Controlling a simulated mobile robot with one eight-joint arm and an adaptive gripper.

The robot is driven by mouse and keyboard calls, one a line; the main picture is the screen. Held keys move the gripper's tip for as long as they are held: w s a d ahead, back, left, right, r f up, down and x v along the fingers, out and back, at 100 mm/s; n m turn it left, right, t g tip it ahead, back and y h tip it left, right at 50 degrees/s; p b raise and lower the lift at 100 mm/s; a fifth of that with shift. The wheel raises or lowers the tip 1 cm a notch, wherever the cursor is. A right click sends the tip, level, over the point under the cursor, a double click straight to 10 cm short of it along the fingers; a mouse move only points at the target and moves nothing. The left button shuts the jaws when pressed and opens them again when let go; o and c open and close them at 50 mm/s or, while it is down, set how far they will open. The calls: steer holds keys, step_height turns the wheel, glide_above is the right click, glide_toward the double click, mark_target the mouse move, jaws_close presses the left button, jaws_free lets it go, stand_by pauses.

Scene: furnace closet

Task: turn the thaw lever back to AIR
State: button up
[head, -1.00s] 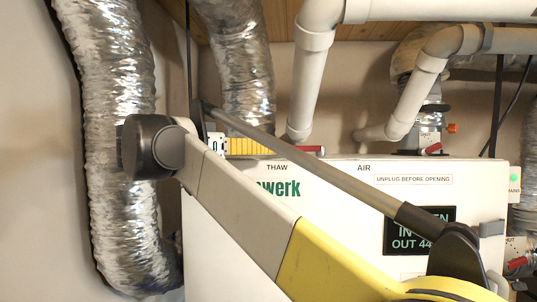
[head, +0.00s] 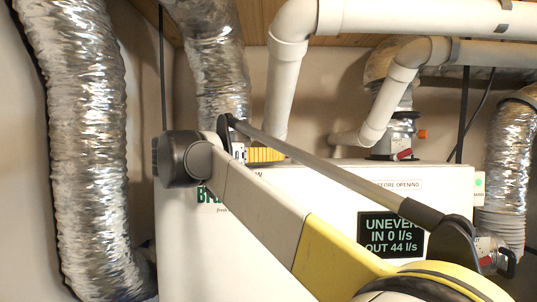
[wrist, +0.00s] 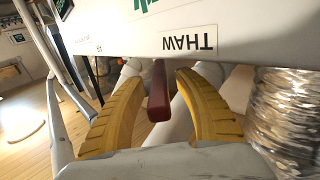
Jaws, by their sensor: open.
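The thaw lever (wrist: 158,92) is a dark red bar below the THAW label (wrist: 188,43), which reads upside down in the wrist view. My gripper (wrist: 158,78) is open, with one yellow finger on each side of the lever. Gaps show between the lever and both fingers. In the head view a yellow part of my gripper (head: 264,154) shows at the top edge of the white unit (head: 290,215). My arm covers the lever and most of the labels there.
The unit's display (head: 392,235) reads UNEVEN, IN 0 l/s, OUT 44 l/s. A silver duct (head: 85,150) runs down the left, with another (head: 218,70) behind my gripper. White pipes (head: 290,65) cross above. A separate red-handled valve (head: 404,154) sits at the back right.

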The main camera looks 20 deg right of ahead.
steer(key=shift+a, duration=0.1)
jaws_close()
